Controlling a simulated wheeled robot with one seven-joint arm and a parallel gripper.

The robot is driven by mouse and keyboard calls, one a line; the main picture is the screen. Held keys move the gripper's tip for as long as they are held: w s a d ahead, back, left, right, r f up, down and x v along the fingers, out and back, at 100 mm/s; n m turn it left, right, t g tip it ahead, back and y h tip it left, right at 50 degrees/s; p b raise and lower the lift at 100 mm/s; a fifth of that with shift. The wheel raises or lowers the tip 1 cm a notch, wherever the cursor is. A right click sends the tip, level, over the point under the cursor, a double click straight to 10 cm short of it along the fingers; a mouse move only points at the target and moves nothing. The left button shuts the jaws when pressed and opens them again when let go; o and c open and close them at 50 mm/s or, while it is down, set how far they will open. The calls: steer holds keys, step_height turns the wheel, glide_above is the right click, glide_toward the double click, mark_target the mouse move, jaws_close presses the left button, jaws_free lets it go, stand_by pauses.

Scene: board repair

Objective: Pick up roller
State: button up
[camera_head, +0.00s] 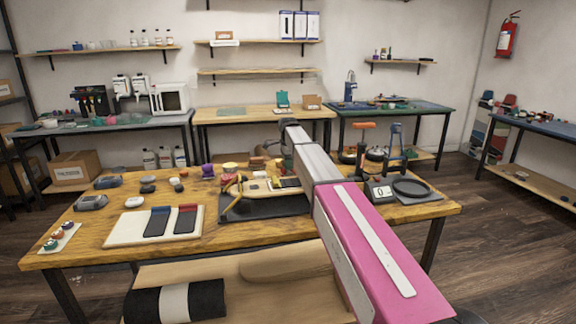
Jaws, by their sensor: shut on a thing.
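My pink and grey arm reaches from the bottom right to the middle of the workbench (100,235). Its far end drops behind its own links, so I cannot make out my gripper or what is in it. An orange-handled tool (366,126) stands upright at the bench's right side, just right of my arm. It may be the roller, but its lower part is too small to tell. A blue-topped upright tool (396,130) stands right of it.
A dark mat (240,208) with small parts lies at the bench's middle. A cream board (123,228) bears blue and red pieces. A scale (380,193) and black round tray (411,187) sit at right. A black-and-white roll (174,301) lies on the lower shelf.

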steer(key=shift+r, duration=0.7)
step_height(320, 180, up, 3)
steer(key=s+a+r, duration=0.6)
steer(key=a, duration=0.3)
steer(key=shift+s+a+r, duration=0.25)
steer(key=shift+s, duration=0.15)
